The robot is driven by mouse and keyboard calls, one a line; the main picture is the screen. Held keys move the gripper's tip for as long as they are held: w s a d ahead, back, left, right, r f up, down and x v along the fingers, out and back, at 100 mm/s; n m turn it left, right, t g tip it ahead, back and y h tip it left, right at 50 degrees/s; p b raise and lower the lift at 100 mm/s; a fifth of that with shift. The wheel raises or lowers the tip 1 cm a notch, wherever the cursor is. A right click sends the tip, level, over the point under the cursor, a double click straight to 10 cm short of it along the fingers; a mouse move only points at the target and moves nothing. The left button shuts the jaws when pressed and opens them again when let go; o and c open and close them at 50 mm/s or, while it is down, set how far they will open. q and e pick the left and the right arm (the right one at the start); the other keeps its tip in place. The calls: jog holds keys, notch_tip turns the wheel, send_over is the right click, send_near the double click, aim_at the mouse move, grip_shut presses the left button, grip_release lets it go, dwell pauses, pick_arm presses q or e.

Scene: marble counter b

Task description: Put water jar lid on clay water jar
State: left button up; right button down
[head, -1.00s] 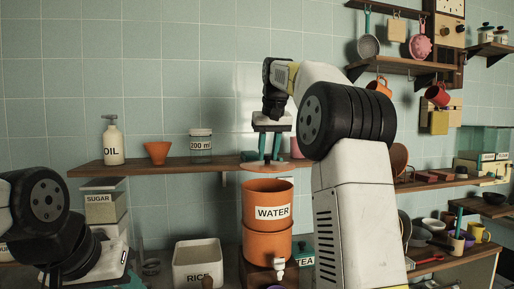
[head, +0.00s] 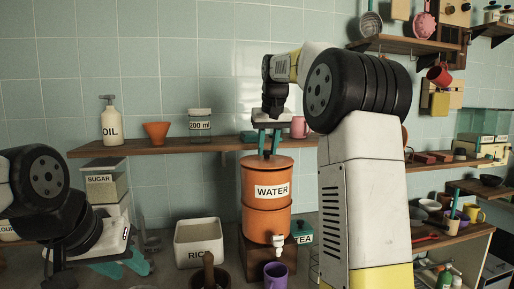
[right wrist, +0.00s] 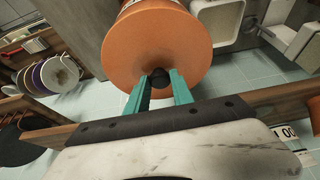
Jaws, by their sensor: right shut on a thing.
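The clay water jar (head: 267,211) is orange, labelled WATER, and stands upright on a dark wooden stand with a white tap at its lower front. The orange water jar lid (head: 252,162) lies at the jar's mouth and looks about level. My right gripper (head: 268,152) is above it, its teal fingers pointing down and shut on the lid's dark knob. In the right wrist view the fingers (right wrist: 158,84) pinch that knob in the centre of the lid (right wrist: 160,40), which hides the jar's opening. My left gripper (head: 124,265) is low at the left, open and empty.
A wooden shelf (head: 180,147) runs behind the jar with an oil bottle (head: 111,122), an orange cup (head: 157,132) and a 200 ml jar (head: 200,127). A rice bin (head: 199,240) stands left of the water jar. A purple cup (head: 276,274) sits below the tap.

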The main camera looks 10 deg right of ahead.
aim_at(270, 162)
jog(key=shift+f, duration=0.4)
jog(key=c, duration=1)
grip_release()
jog(key=shift+c, duration=0.2)
jog(key=v, duration=0.7)
jog(key=shift+r, duration=0.4)
